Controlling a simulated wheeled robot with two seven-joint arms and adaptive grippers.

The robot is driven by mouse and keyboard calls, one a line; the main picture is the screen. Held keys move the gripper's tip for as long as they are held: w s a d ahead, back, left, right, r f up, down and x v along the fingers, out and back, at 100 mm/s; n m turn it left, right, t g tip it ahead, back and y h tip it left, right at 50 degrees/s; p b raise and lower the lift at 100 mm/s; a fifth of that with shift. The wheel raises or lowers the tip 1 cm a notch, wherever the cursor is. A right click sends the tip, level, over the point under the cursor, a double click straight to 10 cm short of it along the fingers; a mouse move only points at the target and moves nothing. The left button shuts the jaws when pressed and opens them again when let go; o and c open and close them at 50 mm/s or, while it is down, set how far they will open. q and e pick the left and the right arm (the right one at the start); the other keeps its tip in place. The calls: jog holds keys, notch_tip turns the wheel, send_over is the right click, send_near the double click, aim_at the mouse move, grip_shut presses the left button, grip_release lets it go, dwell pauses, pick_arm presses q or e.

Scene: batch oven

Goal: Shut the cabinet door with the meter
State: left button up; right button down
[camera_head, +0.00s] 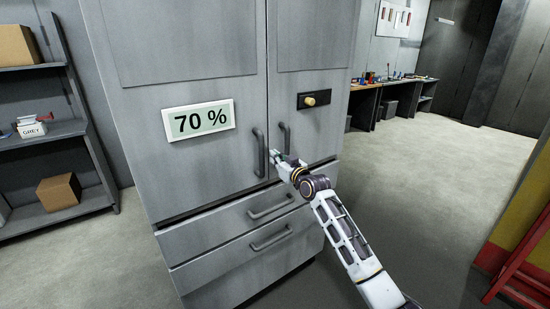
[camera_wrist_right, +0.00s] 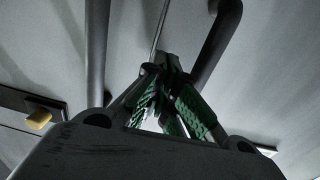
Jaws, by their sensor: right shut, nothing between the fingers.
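The left cabinet door (camera_head: 205,75) carries the meter (camera_head: 198,120), a white panel reading 70 %. Its dark handle (camera_head: 259,152) stands near the seam with the right door; this handle also shows in the wrist view (camera_wrist_right: 218,42). The left door looks nearly flush with the right one; a dark line runs under its bottom edge, and I cannot tell if it is slightly ajar. My right gripper (camera_head: 276,157) is shut and empty, its tips between the two door handles. The green-padded fingers meet in the wrist view (camera_wrist_right: 172,65). My left gripper is not in view.
The right door (camera_head: 312,80) has a yellow knob (camera_head: 310,100) and its own handle (camera_head: 284,138) close beside my right gripper. Two drawers with handles (camera_head: 270,207) lie below. A shelf (camera_head: 62,130) stands left, a workbench (camera_head: 366,88) behind right. The floor at right is open.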

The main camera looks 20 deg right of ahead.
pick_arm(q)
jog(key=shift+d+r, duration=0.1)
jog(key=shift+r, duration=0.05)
pick_arm(e)
jog(key=shift+s+f, duration=0.1)
pick_arm(q)
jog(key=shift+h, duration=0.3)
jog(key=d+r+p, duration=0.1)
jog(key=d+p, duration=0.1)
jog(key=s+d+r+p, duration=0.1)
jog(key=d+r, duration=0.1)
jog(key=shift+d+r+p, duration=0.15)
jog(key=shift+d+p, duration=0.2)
jog(key=shift+p, duration=0.05)
pick_arm(e)
jog(key=v, duration=0.9)
jog(key=shift+d, duration=0.25)
